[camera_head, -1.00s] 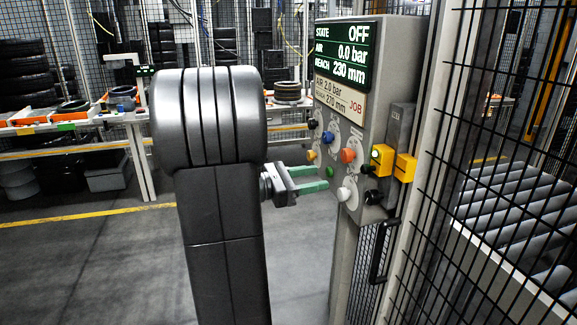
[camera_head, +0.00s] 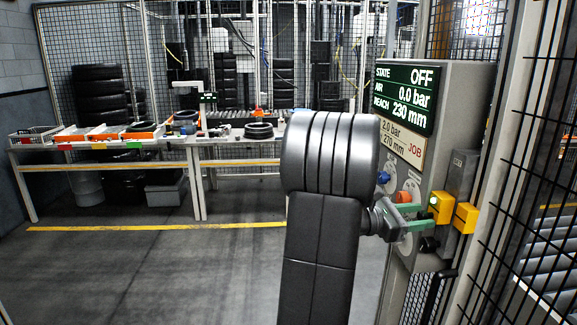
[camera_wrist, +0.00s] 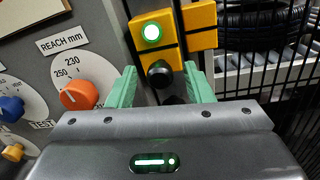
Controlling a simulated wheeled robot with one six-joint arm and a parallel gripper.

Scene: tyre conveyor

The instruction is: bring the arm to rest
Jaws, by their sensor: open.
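My gripper (camera_head: 418,218) is open, its two green fingers pointing at the control panel (camera_head: 462,100) on the right. In the wrist view my gripper (camera_wrist: 160,88) has its fingers on either side of a black knob (camera_wrist: 160,73) below a yellow block with a lit green lamp (camera_wrist: 152,32). I cannot tell whether the fingers touch the panel. My dark arm stands upright in the middle of the head view and hides part of the panel. The panel display (camera_head: 405,92) reads STATE OFF, AIR 0.0 bar, REACH 230 mm.
An orange dial (camera_wrist: 79,95) points near 230, with a blue knob (camera_wrist: 11,108) left of it. Black mesh fencing (camera_head: 535,200) stands close on the right. A long bench (camera_head: 200,163) with trays and tyres is at the back left. The grey floor (camera_head: 150,270) left is clear.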

